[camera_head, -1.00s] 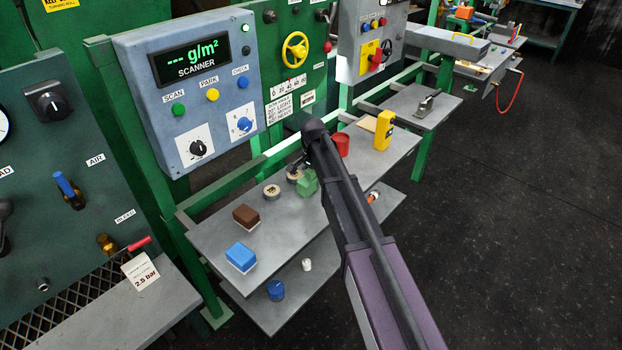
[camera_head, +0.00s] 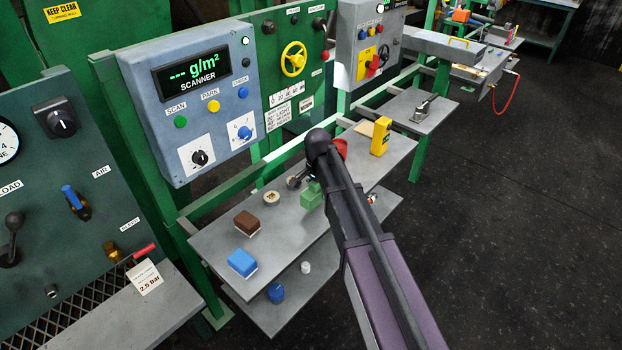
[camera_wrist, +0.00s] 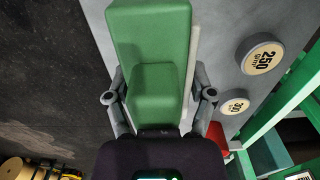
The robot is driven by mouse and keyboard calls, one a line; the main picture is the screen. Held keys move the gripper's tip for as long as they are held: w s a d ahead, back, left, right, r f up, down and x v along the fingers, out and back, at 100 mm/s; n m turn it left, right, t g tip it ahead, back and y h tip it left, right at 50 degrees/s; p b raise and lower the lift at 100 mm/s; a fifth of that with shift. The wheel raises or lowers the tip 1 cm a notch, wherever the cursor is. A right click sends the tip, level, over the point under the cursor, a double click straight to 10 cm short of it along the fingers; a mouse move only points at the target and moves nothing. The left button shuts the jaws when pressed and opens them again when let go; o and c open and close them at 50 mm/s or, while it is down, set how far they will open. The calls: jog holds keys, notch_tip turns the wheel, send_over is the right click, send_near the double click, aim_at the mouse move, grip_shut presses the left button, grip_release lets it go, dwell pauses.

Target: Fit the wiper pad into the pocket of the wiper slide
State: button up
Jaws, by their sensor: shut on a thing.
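My gripper (camera_wrist: 157,98) is shut on a green block (camera_wrist: 150,30), with one finger on each side of its raised, narrower part. The block has a pale strip along its right side in the wrist view. It looks like a pad, though I cannot tell for sure that it is the wiper pad. In the head view the green block (camera_head: 312,197) is over the grey shelf, partly hidden by my arm. I cannot tell whether it touches the shelf. I cannot make out the wiper slide or its pocket in either view.
On the grey shelf (camera_head: 285,228) are a blue block (camera_head: 242,263), a brown block (camera_head: 246,222) and a round disc (camera_head: 271,198). A red cup (camera_head: 341,148) and a yellow device (camera_head: 380,136) stand farther right. A scanner panel (camera_head: 195,100) hangs behind. A lower shelf holds a blue knob-like piece (camera_head: 275,292).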

jog(key=s+d, duration=0.1)
jog(key=s, duration=0.4)
jog(key=s+d, duration=0.1)
jog(key=s, duration=0.2)
jog(key=shift+d+r+p, duration=0.3)
jog(key=shift+r, duration=0.1)
notch_tip(320, 180, up, 3)
jog(key=p, duration=0.2)
jog(key=shift+s+f+p, duration=0.1)
jog(key=shift+f+p, duration=0.05)
jog(key=shift+p, duration=0.25)
dwell(0.9)
